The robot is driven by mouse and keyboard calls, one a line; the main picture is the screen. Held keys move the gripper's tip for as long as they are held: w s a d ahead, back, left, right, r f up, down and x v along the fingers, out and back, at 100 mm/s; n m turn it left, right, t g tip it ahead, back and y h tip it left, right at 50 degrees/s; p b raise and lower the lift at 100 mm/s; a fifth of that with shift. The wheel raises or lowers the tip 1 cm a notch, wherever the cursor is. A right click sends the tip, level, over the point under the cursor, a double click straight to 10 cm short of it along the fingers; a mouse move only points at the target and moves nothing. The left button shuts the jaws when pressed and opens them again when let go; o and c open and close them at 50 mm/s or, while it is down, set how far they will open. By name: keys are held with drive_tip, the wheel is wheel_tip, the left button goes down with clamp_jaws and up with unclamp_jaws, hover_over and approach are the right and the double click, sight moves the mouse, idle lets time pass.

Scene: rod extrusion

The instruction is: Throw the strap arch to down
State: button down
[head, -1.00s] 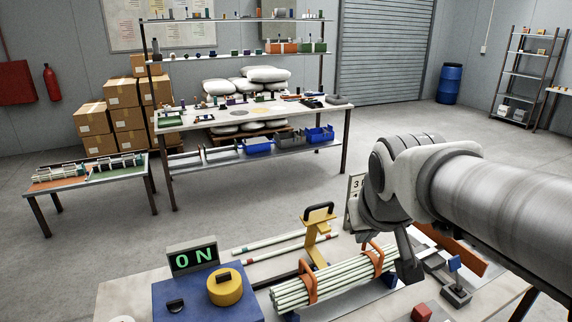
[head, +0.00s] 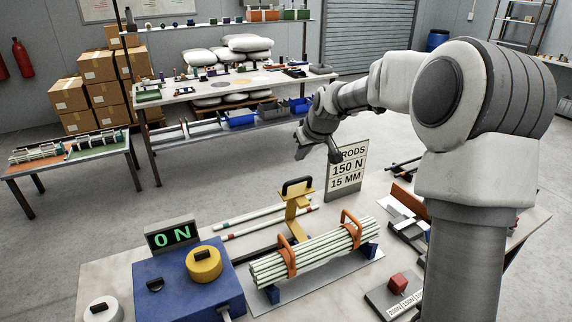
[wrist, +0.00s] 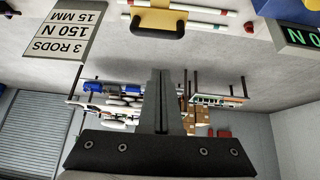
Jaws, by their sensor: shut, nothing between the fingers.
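Two orange strap arches stand over the bundle of pale rods (head: 315,250) on the bench, a left arch (head: 288,258) and a right arch (head: 357,236). Both look upright, with their tops above the rods; I cannot tell which one the task means. My gripper (head: 319,155) is in the air beyond the bundle and well above it, touching nothing. In the wrist view the two dark fingers (wrist: 160,75) lie together, shut and empty. The arches and the bundle do not show in the wrist view.
A yellow stand (head: 297,212) with a black handle and a sign (head: 347,170) stand behind the bundle. A blue box (head: 188,285) with a yellow knob and a "0 N" display (head: 172,237) are at left. A red block (head: 398,283) is at front right.

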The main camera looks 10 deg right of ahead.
drive_tip(key=shift+y, duration=0.3)
drive_tip(key=w+f, duration=0.1)
drive_tip(key=w, duration=0.1)
drive_tip(key=w+f, duration=0.1)
drive_tip(key=shift+w+d+f, duration=0.15)
drive_tip(key=shift+w+f, duration=0.2)
drive_tip(key=shift+f, duration=0.05)
drive_tip(key=p, duration=0.1)
hover_over(295, 187)
drive_tip(key=w, duration=0.3)
wheel_tip(295, 187, down, 7)
drive_tip(key=s, duration=0.3)
drive_tip(key=shift+r+p, duration=0.15)
drive_tip(key=shift+p, duration=0.25)
drive_tip(key=shift+s+d, duration=0.2)
drive_tip(key=shift+s, duration=0.45)
drive_tip(key=shift+s+d, duration=0.1)
